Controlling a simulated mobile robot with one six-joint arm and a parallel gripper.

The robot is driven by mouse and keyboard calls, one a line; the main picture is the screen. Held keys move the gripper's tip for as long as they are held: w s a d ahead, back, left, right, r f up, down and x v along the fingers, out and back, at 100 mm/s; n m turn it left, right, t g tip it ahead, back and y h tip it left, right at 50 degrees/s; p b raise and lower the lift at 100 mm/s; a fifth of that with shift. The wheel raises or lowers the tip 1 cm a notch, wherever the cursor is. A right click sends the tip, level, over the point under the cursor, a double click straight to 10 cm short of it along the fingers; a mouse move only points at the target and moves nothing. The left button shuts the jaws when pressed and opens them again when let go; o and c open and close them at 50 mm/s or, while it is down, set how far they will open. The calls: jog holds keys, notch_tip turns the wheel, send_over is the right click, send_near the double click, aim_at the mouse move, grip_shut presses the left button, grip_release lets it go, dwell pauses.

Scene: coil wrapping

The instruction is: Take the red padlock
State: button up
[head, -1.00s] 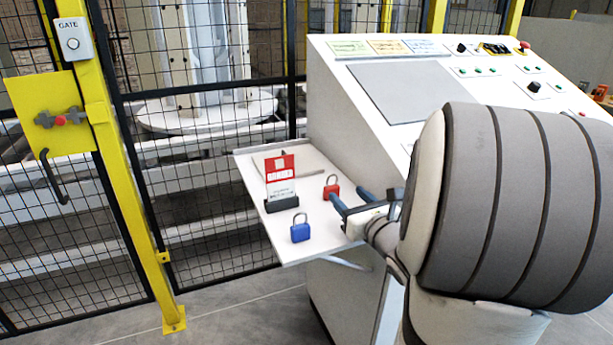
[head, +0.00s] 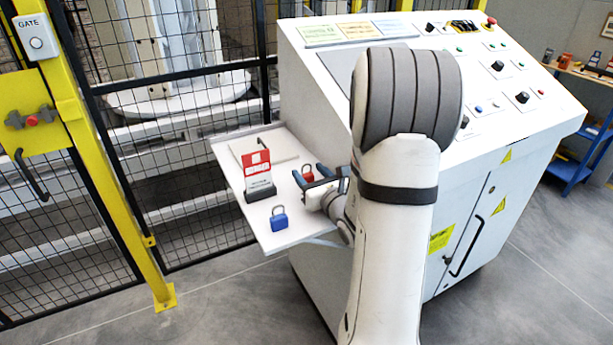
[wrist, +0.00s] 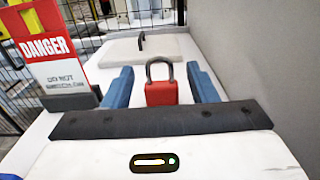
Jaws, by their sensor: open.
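The red padlock (head: 307,174) stands upright on the white side shelf (head: 235,180) of the console. In the wrist view the red padlock (wrist: 161,91) is between the two blue fingers, with its dark shackle up. My gripper (head: 307,174) is open, with a finger on each side of the padlock. In the wrist view my gripper (wrist: 161,88) shows a gap between each finger and the padlock. I cannot tell how deep the padlock is between the fingers.
A blue padlock (head: 279,218) stands near the shelf's front edge. A red and white danger tag (head: 257,168) stands in a dark holder left of my gripper. The grey console (wrist: 255,60) wall rises close on the right. A mesh fence (head: 190,120) is behind the shelf.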

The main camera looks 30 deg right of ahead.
jog(key=w, duration=0.4)
jog(key=shift+w+a, duration=0.1)
jog(key=shift+c, duration=0.4)
jog(key=c, duration=1.1)
